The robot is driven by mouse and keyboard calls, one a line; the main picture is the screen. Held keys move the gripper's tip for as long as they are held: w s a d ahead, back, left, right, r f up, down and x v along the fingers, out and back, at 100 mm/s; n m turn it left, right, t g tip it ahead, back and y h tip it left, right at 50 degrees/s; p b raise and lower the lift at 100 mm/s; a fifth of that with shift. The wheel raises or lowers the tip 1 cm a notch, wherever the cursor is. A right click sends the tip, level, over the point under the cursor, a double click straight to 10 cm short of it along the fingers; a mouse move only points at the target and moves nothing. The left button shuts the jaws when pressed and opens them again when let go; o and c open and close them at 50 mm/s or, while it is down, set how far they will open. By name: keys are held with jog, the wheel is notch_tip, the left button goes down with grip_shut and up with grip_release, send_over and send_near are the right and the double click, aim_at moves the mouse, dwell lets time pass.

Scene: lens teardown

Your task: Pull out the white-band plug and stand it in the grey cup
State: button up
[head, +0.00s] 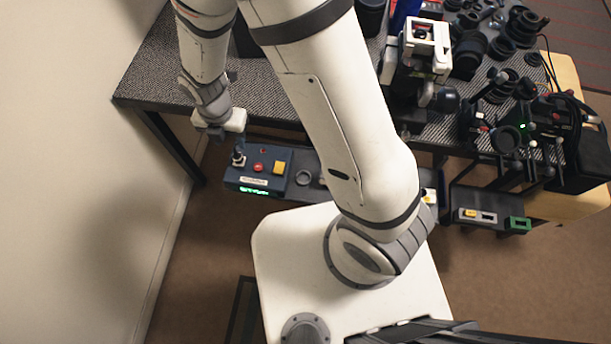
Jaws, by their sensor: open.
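My gripper (220,130) is at the left, pointing down near the front edge of the dark table. It appears open and empty, though its fingers are small and partly hidden by its white body. A small dark upright piece with a pale band (238,158), which may be the white-band plug, stands at the left of a blue-grey box just below my gripper. I see a gap between them. A round grey ring-shaped rim (304,178), possibly the grey cup, is at the box's right, partly near my arm.
The blue-grey box (246,179) carries a red button (258,167), a yellow block (279,168) and a green display. The dark table (150,85) holds cluttered lens parts at right. A smaller box with a green part (518,224) is lower right. A wall stands left.

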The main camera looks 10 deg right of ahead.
aim_at(237, 155)
notch_tip(237, 155, down, 9)
jog(key=b, duration=0.7)
jog(key=shift+c, duration=0.6)
dwell(0.9)
grip_shut()
jog(key=shift+r, duration=0.15)
jog(key=shift+r+p, duration=2.05)
jog(key=shift+r, duration=0.9)
jog(key=shift+d+f, duration=0.1)
